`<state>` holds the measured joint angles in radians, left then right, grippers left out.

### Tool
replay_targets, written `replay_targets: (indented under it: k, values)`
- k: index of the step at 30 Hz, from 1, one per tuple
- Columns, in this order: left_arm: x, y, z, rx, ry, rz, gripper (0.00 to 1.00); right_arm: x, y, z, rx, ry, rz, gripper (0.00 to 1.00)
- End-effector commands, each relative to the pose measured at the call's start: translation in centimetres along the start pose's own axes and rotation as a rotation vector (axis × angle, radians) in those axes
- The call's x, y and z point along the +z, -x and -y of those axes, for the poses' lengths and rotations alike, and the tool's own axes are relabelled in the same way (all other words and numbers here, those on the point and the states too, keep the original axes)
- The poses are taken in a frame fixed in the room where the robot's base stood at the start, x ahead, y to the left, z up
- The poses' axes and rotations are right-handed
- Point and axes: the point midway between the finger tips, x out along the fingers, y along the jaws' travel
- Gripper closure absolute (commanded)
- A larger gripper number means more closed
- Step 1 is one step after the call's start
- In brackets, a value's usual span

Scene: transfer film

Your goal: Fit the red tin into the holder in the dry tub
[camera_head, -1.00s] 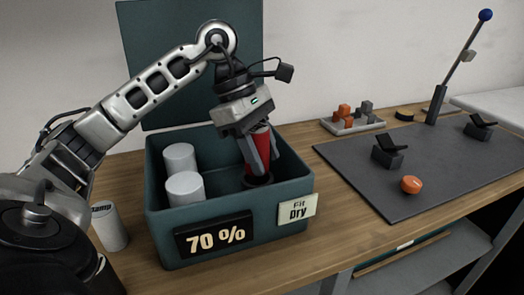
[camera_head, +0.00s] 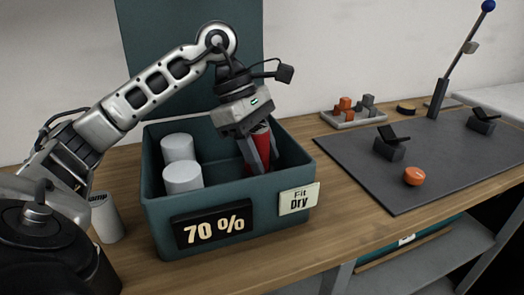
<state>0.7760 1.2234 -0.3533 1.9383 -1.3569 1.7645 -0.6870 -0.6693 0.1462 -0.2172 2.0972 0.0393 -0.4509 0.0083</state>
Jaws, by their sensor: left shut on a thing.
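The red tin (camera_head: 263,140) is inside the right part of the teal tub (camera_head: 165,218), tilted a little. My left gripper (camera_head: 261,165) points down into the tub and is shut on the red tin, with a finger on either side of it. The holder under the tin is hidden by the tub's front wall, so I cannot tell whether the tin is seated. My right gripper is not in view.
Two white cylinders (camera_head: 183,178) stand in the tub's left part. A labelled white tin (camera_head: 105,218) stands left of the tub. A dark mat (camera_head: 440,170) on the right holds black clamps and an orange knob (camera_head: 413,176). Bare wood lies between tub and mat.

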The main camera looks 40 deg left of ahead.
Motion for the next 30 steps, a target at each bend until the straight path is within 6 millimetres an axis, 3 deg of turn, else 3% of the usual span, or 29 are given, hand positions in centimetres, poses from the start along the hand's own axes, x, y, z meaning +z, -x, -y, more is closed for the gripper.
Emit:
replay_targets:
  k: [4,5,7,8,17,22,30]
  values:
    - [-0.2,-0.5,0.0,0.000,0.000,0.000,0.87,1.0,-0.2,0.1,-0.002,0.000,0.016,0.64]
    - [-0.2,-0.4,0.0,0.001,0.000,0.000,0.58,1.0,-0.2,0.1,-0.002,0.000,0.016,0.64]
    - [-0.2,-0.4,0.0,0.000,0.000,0.000,0.39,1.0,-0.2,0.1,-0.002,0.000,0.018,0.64]
    - [-0.2,-0.4,0.0,-0.001,0.000,0.000,0.36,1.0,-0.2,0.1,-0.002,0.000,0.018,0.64]
    - [-0.2,-0.4,0.0,-0.001,0.000,-0.001,0.36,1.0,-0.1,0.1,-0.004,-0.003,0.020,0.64]
    - [-0.2,-0.4,0.0,-0.001,0.000,0.000,0.36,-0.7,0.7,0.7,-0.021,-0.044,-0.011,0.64]
    - [0.0,6.6,-0.1,0.006,0.000,0.003,0.36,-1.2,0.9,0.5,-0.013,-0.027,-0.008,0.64]
